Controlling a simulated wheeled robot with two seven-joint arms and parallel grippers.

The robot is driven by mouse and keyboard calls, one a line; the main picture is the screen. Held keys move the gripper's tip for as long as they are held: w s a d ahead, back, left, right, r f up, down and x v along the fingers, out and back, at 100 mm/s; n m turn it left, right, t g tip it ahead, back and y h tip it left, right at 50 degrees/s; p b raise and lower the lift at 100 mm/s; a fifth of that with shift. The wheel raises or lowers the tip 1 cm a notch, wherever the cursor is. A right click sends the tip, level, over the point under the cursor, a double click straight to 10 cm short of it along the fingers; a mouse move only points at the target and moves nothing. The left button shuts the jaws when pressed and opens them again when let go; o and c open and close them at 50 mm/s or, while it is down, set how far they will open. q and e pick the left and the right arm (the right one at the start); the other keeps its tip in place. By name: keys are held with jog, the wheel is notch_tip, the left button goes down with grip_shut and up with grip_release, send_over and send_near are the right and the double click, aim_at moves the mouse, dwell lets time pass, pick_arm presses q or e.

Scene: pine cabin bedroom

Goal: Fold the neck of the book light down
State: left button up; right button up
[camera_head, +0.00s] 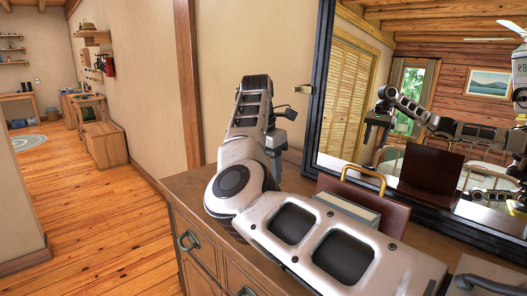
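I cannot make out the book light for certain; my arm covers much of the dresser top. A brown upright holder or book (391,215) with a gold arched bar (362,174) stands on the dresser behind my forearm, its lower part hidden. My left gripper (275,170) hangs over the dresser's left end, left of that holder and apart from it. It is seen from the side, so its fingers do not show clearly. No object shows in it.
The wooden dresser (187,205) has ring-pulled drawers. A large dark-framed mirror (318,85) stands behind it, reflecting my arm and the room. A small brass piece (303,89) shows at the mirror's left edge. Open wooden floor (100,225) lies to the left.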

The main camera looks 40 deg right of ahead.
pick_arm(q)
jog(key=shift+w+r, duration=0.15)
jog(key=shift+r, duration=0.1)
pick_arm(e)
notch_tip(320, 180, up, 6)
jog(key=shift+a, duration=0.45)
jog(key=shift+s+r, duration=0.1)
